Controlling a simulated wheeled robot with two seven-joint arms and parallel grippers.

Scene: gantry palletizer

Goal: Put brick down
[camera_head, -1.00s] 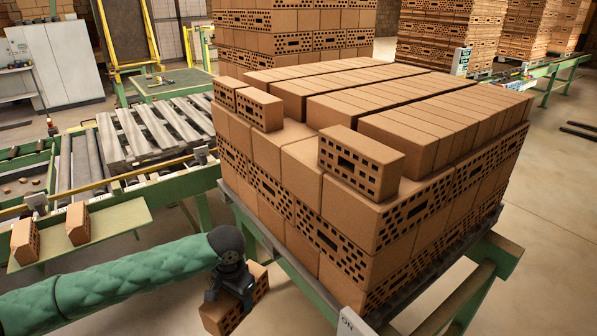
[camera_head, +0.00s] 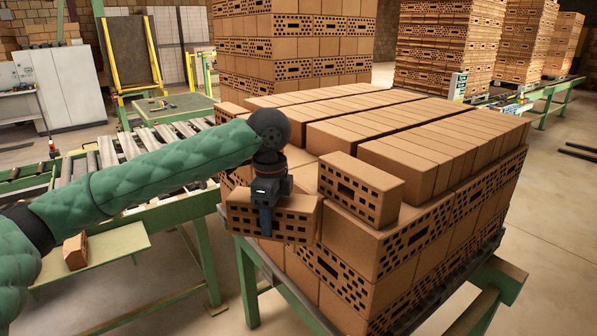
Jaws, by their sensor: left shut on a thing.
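My left gripper (camera_head: 268,212) points down and is shut on a brick (camera_head: 297,222), an orange block with dark holes in its side. The held brick is level, in front of the near left part of the brick stack (camera_head: 395,245). I cannot tell whether it touches the stack. A single loose brick (camera_head: 362,190) lies on top of the stack, just right of the held one. My arm and gripper hide part of the stack's left top. My right gripper is not in view.
The stack stands on a pallet on a green frame (camera_head: 497,283). A green shelf (camera_head: 118,243) at left bears a brick (camera_head: 75,251). A roller conveyor with wooden slats (camera_head: 165,138) lies behind my arm. Taller brick stacks (camera_head: 295,45) stand at the back.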

